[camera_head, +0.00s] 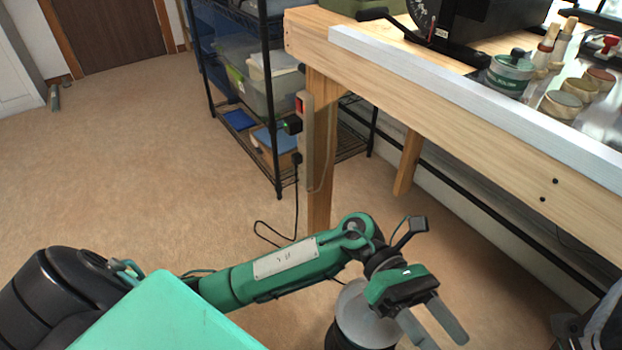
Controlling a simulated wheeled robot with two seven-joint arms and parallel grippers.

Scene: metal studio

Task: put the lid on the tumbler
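I cannot make out a tumbler or its lid in the head view. My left gripper (437,325) is low at the bottom, in front of the wooden workbench and below its top. Its two grey fingers are spread apart with nothing seen between them; their tips are near the bottom edge. My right gripper cannot be made out; only a dark part shows at the lower right corner, and I cannot tell what it is.
The wooden workbench (460,110) fills the upper right, with a pale raised strip along its front edge. On it are a green-labelled tin (509,75), several small round pots and a black machine (480,25). A wire shelf (275,100) stands behind.

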